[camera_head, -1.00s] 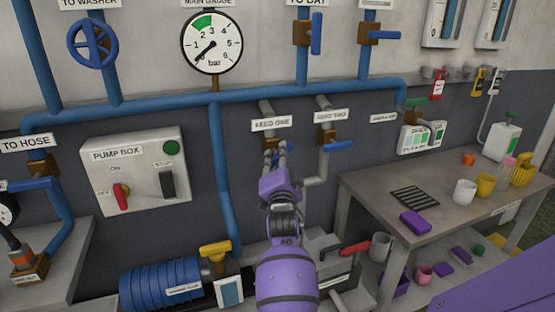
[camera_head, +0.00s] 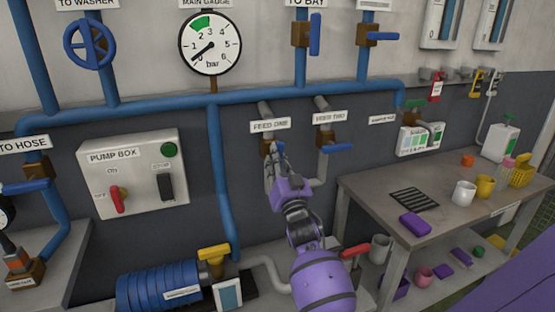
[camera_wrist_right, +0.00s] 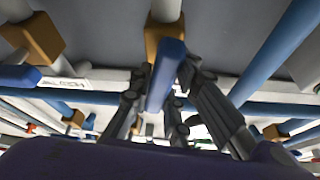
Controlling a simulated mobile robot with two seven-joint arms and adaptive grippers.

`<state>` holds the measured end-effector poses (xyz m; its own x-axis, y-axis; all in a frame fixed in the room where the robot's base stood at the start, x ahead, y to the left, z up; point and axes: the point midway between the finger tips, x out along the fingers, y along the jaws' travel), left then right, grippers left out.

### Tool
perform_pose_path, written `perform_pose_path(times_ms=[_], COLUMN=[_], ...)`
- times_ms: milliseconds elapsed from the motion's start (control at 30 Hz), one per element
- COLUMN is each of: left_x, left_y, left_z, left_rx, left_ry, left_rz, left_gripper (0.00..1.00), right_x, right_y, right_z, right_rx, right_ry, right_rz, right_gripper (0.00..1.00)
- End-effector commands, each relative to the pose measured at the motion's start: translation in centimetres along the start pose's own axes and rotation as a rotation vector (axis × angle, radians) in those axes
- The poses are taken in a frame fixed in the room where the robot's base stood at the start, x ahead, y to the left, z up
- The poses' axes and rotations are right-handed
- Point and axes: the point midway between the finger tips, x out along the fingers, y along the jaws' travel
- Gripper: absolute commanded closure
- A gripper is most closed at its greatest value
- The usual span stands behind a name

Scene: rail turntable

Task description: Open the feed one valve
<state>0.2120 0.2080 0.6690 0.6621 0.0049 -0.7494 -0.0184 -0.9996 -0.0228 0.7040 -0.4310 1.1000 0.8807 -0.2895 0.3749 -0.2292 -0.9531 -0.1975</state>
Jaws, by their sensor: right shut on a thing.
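The feed one valve (camera_head: 265,148) is a brass body on a grey pipe, under the label FEED ONE (camera_head: 270,125). My right gripper (camera_head: 272,158) is at this valve, and its dark fingers cover most of the handle in the head view. In the right wrist view the valve's blue handle (camera_wrist_right: 166,72) lies between the fingers of my right gripper (camera_wrist_right: 162,95), below the brass body (camera_wrist_right: 163,38). The gripper is shut on the handle. The handle's exact angle to the pipe is hard to tell. My left gripper is not in view.
The feed two valve (camera_head: 325,137) is close on the right, its blue handle (camera_head: 338,148) sideways. The pump box (camera_head: 133,173) is on the left wall. The main gauge (camera_head: 210,42) hangs above, its needle low. A workbench (camera_head: 370,200) with mugs stands at right.

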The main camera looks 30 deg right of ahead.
Motion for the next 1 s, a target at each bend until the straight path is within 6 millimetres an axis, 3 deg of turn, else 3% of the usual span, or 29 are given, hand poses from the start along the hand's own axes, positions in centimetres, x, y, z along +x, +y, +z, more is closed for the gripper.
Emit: perform_pose_path(times_ms=[533, 567, 700, 1000], left_x=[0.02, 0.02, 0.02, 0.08], left_y=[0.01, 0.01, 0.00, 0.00], left_z=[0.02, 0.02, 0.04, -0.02], left_rx=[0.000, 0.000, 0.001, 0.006], left_ry=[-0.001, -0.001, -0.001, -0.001], left_rz=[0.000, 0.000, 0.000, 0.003], left_gripper=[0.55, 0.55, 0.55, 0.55], right_x=[0.03, 0.03, 0.03, -0.04], right_y=[0.02, 0.01, 0.01, 0.00], right_z=[-0.06, -0.06, -0.05, -0.02], right_rx=[-0.025, -0.025, -0.024, -0.024], right_ry=[0.001, 0.001, 0.001, 0.000], right_rz=[-0.010, -0.010, -0.010, -0.010], right_gripper=[1.00, 0.82, 0.64, 0.64])
